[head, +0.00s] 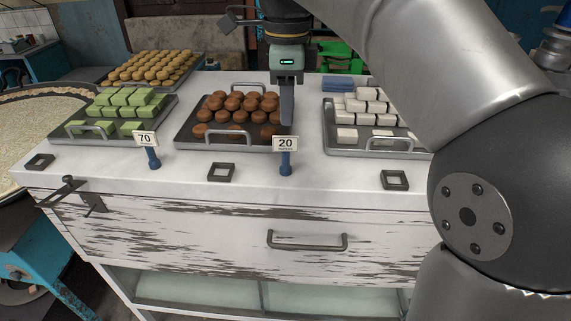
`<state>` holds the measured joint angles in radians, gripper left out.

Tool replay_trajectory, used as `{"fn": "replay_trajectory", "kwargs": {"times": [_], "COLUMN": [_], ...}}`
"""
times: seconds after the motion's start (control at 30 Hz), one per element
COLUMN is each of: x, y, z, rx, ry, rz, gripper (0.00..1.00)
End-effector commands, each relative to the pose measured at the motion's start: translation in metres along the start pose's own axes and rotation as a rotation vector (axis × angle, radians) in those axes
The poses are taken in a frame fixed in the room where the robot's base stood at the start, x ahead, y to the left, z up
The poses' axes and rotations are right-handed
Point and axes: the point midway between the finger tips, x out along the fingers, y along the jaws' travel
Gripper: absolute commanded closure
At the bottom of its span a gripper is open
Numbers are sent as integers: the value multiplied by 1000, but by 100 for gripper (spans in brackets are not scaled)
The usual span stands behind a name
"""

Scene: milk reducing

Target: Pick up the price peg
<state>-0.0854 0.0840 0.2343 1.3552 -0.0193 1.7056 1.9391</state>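Two price pegs stand upright on the white counter (70,173). One blue peg (286,166) carries a small white "20" sign, in front of the brown sweets' tray. Another blue peg (153,159) carries a "70" sign, between the green and brown trays. My gripper (287,118) points down at the right edge of the brown tray, in line with the "20" peg and apparently behind it. Only one broad grey finger shape shows side-on, so its opening cannot be told. I see nothing held in it.
Trays of green (73,139), brown (222,149) and white sweets (375,153) line the counter. Small dark square frames (221,172) lie along its front edge. A drawer handle (307,241) is below. My arm hides the right side.

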Motion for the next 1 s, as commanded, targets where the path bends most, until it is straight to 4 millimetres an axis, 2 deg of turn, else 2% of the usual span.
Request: {"fn": "replay_trajectory", "kwargs": {"times": [0.03, 0.27, 0.57, 0.87, 0.97, 1.0], "x": [7, 22, 63, 67, 67, 67], "y": [0, 1, 4, 4, 4, 4], "z": [0, 0, 0, 0, 0, 0], "rx": [0, -1, 0, -1, -1, -1], "ry": [0, 0, 0, 0, 0, 0], "rz": [0, 0, 0, -1, -1, -1], "gripper": [69, 69, 69, 69, 97, 100]}}
